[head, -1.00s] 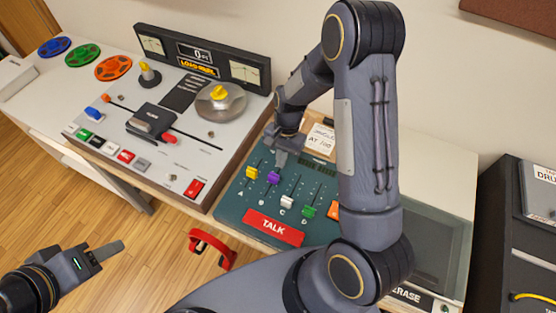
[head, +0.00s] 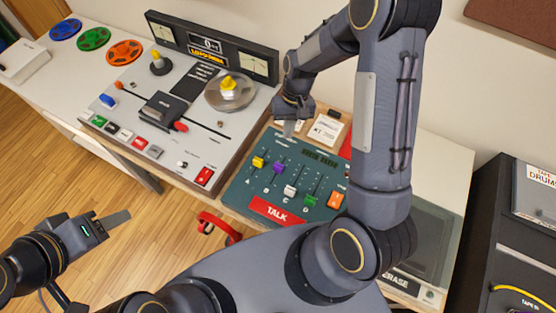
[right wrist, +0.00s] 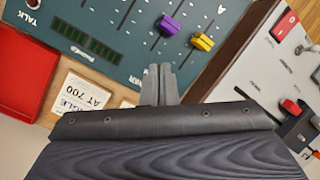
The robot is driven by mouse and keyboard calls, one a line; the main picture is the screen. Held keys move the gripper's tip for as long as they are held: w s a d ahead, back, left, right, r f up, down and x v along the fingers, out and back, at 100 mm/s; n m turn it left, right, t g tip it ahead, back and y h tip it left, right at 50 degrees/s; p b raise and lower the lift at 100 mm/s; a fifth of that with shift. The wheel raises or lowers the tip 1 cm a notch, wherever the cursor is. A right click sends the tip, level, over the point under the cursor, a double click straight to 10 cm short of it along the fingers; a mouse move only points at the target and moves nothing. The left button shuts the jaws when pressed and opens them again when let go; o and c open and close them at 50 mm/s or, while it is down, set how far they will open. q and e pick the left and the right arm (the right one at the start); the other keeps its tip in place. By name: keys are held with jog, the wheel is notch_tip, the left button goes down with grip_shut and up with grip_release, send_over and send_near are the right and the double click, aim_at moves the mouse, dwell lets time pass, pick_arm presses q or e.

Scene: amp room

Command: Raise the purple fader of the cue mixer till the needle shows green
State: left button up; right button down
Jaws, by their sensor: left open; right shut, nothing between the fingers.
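The cue mixer (head: 240,192) is a teal panel with several sliding faders and a red TALK plate. Its purple fader (head: 278,168) sits in the second slot from the left, beside the yellow fader (head: 258,162). In the right wrist view the purple fader (right wrist: 167,25) lies ahead of my fingertips, apart from them. My right gripper (head: 289,130) is shut and empty at the panel's back edge; its closed fingers show in the right wrist view (right wrist: 158,72). My left gripper (head: 112,224) is open and empty over the floor. I cannot read a needle on the mixer.
A tape machine (head: 213,133) with two meters stands left of the mixer. Red headphones (head: 217,226) hang at the front edge.

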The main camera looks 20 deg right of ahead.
jog(key=s+a+n, duration=0.2)
jog(key=n, duration=2.6)
send_over(279, 167)
jog(key=s+a, duration=0.1)
jog(key=a, duration=0.1)
jog(key=b+x, duration=0.3)
jog(key=x, duration=0.1)
jog(key=b+x, duration=0.4)
jog(key=x, duration=0.1)
jog(key=shift+s+f, duration=0.2)
jog(key=shift+s, duration=0.05)
jog(key=shift+w+f+y, duration=0.1)
jog(key=shift+w+y, duration=0.05)
jog(key=shift+y, duration=0.15)
jog(key=shift+w+d+p, duration=0.65)
jog(key=shift+w+d, duration=0.15)
jog(key=shift+d, duration=0.2)
jog(key=shift+w+d, duration=0.3)
jog(key=shift+d, duration=0.05)
